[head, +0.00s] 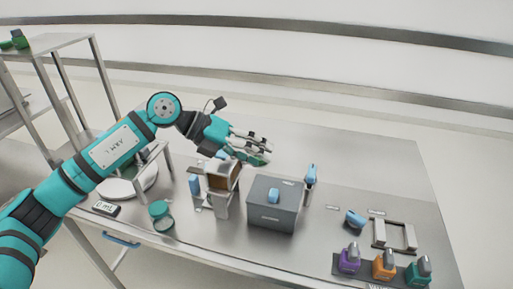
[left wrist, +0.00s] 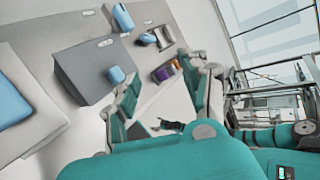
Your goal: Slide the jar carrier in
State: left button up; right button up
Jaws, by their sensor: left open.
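My left gripper (head: 258,149) is open and empty, held above the table just behind a brown-fronted block on a metal stand (head: 222,178). In the left wrist view its two teal-padded fingers (left wrist: 163,100) are spread apart. I cannot tell for certain which object is the jar carrier. A grey box with a blue knob (head: 271,215) stands right of the stand; it also shows in the left wrist view (left wrist: 82,72). A teal-lidded jar (head: 162,216) stands left of the stand. My right gripper is not in view.
A dark strip with purple (head: 348,260), orange (head: 384,265) and teal (head: 418,270) pieces lies at the front right. A metal frame (head: 394,236) and blue piece (head: 356,218) are behind it. A small display (head: 106,208) lies at left. The back right of the table is clear.

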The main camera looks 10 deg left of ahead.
pick_arm(q)
jog(key=shift+w+d+r+h, duration=0.25)
jog(key=shift+r+h, duration=0.15)
jog(key=shift+r, duration=0.15)
